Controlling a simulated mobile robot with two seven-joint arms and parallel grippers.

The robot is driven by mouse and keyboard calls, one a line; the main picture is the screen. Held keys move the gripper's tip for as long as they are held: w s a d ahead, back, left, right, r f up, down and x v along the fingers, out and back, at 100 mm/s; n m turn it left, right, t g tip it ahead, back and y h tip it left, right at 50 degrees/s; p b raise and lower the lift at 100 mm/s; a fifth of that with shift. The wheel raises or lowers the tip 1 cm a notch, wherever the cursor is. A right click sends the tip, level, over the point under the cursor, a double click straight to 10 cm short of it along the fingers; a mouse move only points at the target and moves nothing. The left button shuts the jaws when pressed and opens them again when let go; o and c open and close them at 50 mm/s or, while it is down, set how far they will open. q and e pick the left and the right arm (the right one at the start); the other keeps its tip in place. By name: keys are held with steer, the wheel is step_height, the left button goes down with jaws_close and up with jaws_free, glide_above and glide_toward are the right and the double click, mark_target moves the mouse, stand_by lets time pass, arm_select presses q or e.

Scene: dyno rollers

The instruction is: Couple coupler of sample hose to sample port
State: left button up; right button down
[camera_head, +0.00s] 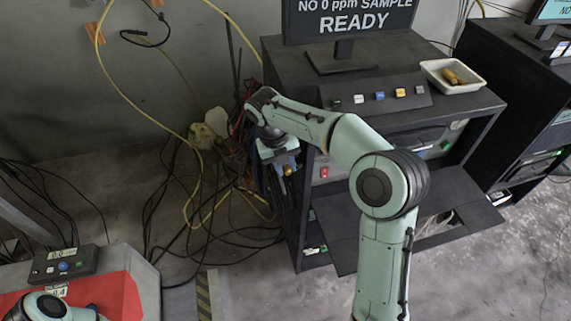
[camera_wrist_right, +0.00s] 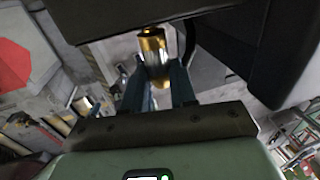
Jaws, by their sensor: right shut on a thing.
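My right gripper (camera_head: 287,164) is at the left side of the black cabinet, reaching down beside it. In the right wrist view its two fingers (camera_wrist_right: 160,84) are shut on a brass-coloured coupler (camera_wrist_right: 153,44), which sticks out beyond the fingertips. In the head view only a small yellowish bit of the coupler (camera_head: 288,171) shows below the gripper. The hose behind the coupler cannot be made out. I cannot pick out the sample port in either view. A part of my left arm (camera_head: 45,306) shows at the lower left; its gripper is out of view.
The black cabinet (camera_head: 385,78) carries a monitor reading READY (camera_head: 345,20), a button panel (camera_head: 378,94) and a white tray (camera_head: 452,76). A yellow hose (camera_head: 140,107) and black cables (camera_head: 205,225) lie left of it. A red-topped unit (camera_head: 118,297) stands at lower left.

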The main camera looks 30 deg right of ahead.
steer(key=shift+w+d, duration=0.1)
steer(key=shift+w, duration=0.3)
steer(key=c, duration=0.8)
jaws_free()
